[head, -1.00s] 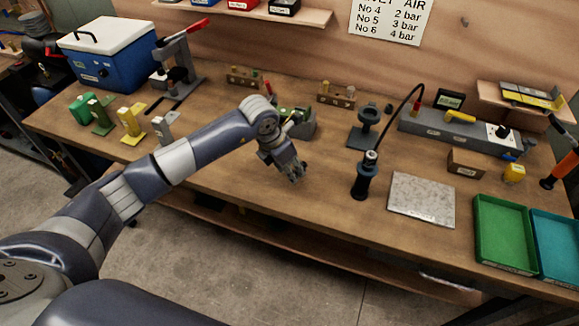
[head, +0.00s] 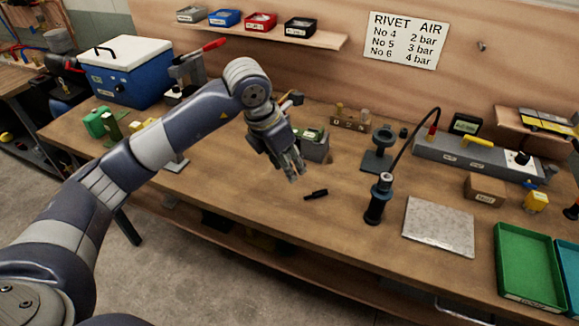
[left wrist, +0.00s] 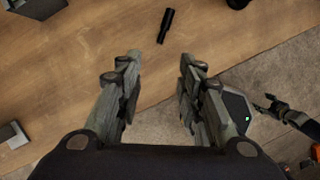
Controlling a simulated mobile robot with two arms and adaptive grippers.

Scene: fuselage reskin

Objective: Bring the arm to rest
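My left arm comes in from the left in the head view and reaches over the workbench (head: 240,195). Its gripper (head: 296,172) hangs above the bench, pointing down. In the left wrist view the left gripper (left wrist: 157,90) has its two fingers apart with nothing between them. A small black cylindrical piece (head: 316,194) lies on the bench just below and right of the gripper; it also shows in the left wrist view (left wrist: 166,25), beyond the fingertips. My right gripper is not seen in the head view; a dark jointed part at the right edge of the left wrist view is unclear.
A black upright tool (head: 377,203) with a cable, a metal plate (head: 438,228) and a green tray (head: 528,268) stand to the right. A blue cooler box (head: 127,78) stands at the back left. A shelf of small bins (head: 243,27) hangs above. Bench space before the gripper is mostly clear.

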